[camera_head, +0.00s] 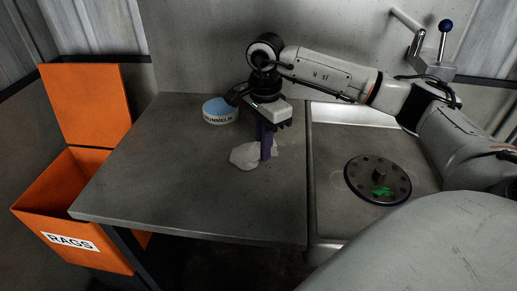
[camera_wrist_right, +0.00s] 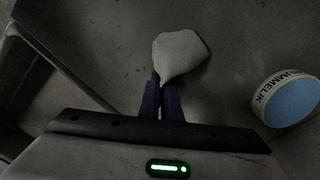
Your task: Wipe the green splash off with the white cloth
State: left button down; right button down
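The white cloth (camera_head: 243,156) lies bunched on the grey bench top (camera_head: 150,190). My right gripper (camera_head: 267,150) points down at the cloth's right side, its dark purple fingers close together. In the right wrist view the cloth (camera_wrist_right: 181,52) narrows to a tip between the fingertips (camera_wrist_right: 163,84), which pinch it. The green splash (camera_head: 382,191) is on a dark round disc (camera_head: 360,178) with bolts around its rim, set in the shallow basin to the right. My left gripper is not in view.
A blue-topped round tin (camera_head: 220,111) stands behind the cloth; it also shows in the right wrist view (camera_wrist_right: 290,100). An open orange RAGS bin (camera_head: 50,210) is left of the bench. The bench's front left is clear.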

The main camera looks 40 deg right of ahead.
notch_tip(320, 180, up, 12)
jog(key=p, duration=0.5)
jog(key=shift+f, duration=0.25)
